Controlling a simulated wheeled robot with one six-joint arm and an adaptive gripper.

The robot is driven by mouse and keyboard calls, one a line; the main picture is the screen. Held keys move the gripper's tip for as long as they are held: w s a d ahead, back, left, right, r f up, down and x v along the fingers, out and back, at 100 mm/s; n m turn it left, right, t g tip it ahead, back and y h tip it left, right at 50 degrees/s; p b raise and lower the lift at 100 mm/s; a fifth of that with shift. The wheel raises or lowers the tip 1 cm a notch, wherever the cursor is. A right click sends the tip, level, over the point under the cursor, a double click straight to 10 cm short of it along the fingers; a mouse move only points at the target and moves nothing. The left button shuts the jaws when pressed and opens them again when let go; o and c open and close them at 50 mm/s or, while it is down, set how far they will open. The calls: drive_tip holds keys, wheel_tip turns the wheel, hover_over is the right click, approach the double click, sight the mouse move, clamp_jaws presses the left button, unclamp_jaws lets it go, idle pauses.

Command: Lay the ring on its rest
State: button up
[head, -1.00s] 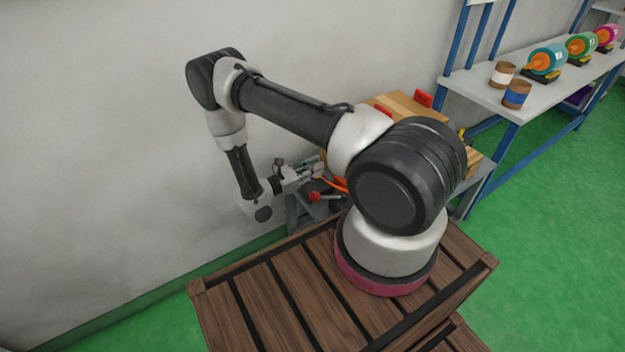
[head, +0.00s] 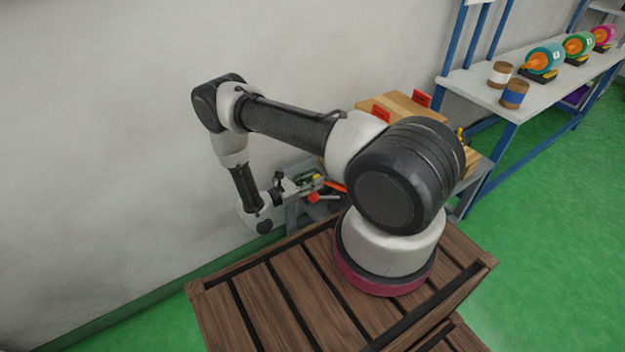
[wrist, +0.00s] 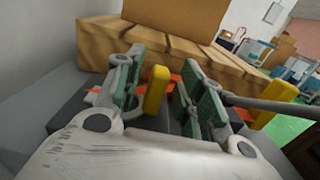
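My gripper (wrist: 168,92) is open, with its two green-and-grey fingers apart in the wrist view. A yellow upright piece (wrist: 157,89) shows between them, closer to the left finger; I cannot tell whether they touch. Flat orange parts (wrist: 175,80) show behind and beside the fingers, over a dark block (wrist: 67,118). I cannot tell whether any of this orange is the ring or its rest, and no clear ring outline shows. In the head view my gripper (head: 299,184) is small, beside the grey stand, and partly hidden.
A grey rod (wrist: 275,107) crosses right of the fingers. A red knob (head: 313,198) is close to my gripper. A wooden block structure (wrist: 180,48) rises behind, and the wall is close on the left. A shelf (head: 480,88) holds cups and coloured spools.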

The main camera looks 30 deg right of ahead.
drive_tip(key=shift+r, duration=0.1)
drive_tip(key=shift+a, duration=0.3)
drive_tip(key=a, duration=1.1)
drive_tip(key=d+r+m+g+y, duration=0.25)
drive_tip(key=r+m+y, duration=0.25)
drive_tip(key=r, duration=1.2)
drive_tip(key=d+r+m+g+y, duration=0.2)
drive_tip(key=r+m+g+y, duration=0.3)
drive_tip(key=r, duration=1.1)
drive_tip(key=s+d+r+m+t+y, duration=0.3)
drive_tip(key=s+r+m+t+y, duration=0.15)
drive_tip(key=s+r, duration=0.65)
drive_tip(key=s+r+m+t+y, duration=0.3)
drive_tip(key=s+r+t, duration=0.3)
drive_tip(key=s, duration=0.6)
drive_tip(key=shift+s+a+r+m+t, duration=0.3)
drive_tip(key=shift+a+r+m+t, duration=0.1)
drive_tip(key=shift+a+r+m, duration=0.05)
drive_tip(key=shift+y, duration=0.25)
